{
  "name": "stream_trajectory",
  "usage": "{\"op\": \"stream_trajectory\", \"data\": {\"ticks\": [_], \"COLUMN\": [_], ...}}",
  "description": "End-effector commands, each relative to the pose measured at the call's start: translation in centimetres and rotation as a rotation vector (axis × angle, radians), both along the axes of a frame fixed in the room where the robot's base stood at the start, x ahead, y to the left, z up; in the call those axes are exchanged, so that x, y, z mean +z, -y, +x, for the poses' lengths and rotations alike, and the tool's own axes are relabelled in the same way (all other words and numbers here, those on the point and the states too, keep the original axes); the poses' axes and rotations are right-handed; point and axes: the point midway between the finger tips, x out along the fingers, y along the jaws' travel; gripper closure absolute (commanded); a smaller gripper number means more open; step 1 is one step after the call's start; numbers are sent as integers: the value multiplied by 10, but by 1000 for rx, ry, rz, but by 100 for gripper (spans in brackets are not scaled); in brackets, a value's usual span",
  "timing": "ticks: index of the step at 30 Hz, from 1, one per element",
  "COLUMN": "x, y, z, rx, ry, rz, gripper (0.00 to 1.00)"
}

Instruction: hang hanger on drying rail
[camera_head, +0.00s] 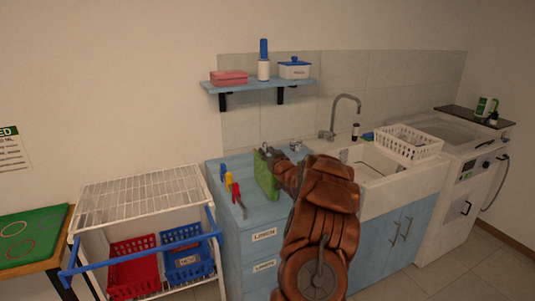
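A blue rail (140,254) runs across the front of a white wire rack (140,197) at the left. I cannot make out a hanger for certain. My copper-brown arm reaches up from the bottom middle over the blue cabinet. My gripper (270,158) is at its far end, above the cabinet top and to the right of the rail. It is small and mostly hidden by my arm, so its fingers cannot be read. A green flat thing (264,176) stands upright right beside it; I cannot tell whether it is held.
A red basket (133,268) and a blue basket (187,255) sit inside the rack. Blue, yellow and red-handled items (229,181) stand on the cabinet top (226,168). A sink (372,166) with a white basket (408,143) is right. A shelf (262,84) hangs above.

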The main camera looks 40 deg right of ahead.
Motion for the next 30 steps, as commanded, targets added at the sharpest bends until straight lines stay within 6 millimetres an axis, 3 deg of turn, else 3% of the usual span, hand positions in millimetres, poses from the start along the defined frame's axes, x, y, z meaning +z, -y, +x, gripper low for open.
{"op": "stream_trajectory", "data": {"ticks": [8,30], "x": [3,1], "y": [-1,-34], "z": [-7,-95], "rx": [-2,-1], "ry": [1,1], "rz": [0,-1], "gripper": [69,69]}}
